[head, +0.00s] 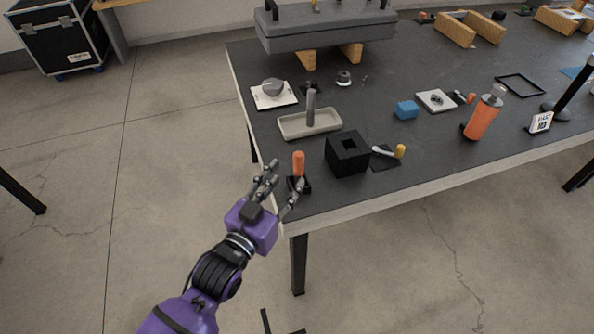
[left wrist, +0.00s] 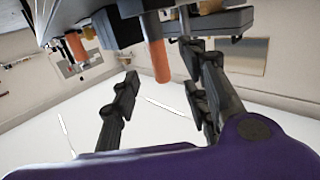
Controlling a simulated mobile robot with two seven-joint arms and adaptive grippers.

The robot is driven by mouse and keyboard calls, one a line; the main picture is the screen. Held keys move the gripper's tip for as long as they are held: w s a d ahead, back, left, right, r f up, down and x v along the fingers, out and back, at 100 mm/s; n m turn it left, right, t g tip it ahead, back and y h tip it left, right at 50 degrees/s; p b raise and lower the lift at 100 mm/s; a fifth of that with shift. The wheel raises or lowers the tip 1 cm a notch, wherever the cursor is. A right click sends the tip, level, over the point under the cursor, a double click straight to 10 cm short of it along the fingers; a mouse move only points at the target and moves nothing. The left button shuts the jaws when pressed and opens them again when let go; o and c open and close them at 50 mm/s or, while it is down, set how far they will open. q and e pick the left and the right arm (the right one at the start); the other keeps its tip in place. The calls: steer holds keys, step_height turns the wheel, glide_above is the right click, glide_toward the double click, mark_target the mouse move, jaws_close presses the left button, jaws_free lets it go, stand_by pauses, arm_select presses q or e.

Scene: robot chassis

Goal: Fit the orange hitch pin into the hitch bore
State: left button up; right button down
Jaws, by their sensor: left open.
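The orange hitch pin (head: 299,163) stands upright in a small black holder (head: 299,186) at the near left corner of the table. A black block (head: 347,157) with a square opening in its top, apparently the hitch bore, stands just right of it. My left gripper (head: 284,180) is open and empty at the table's corner, its fingers pointing toward the pin. In the left wrist view the pin (left wrist: 159,61) shows beyond and between the spread fingers (left wrist: 160,80). I cannot tell whether a finger touches it. My right gripper is not in view.
A beige tray (head: 325,130) with a grey upright post stands behind the block. A yellow-tipped part (head: 400,151) lies on a dark pad to the right.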

mark_target(296, 167)
arm_select(q)
steer(key=x, duration=0.7)
steer(key=shift+d+r+p, duration=0.1)
steer(key=shift+p, duration=0.25)
steer(key=shift+c, duration=0.5)
jaws_close()
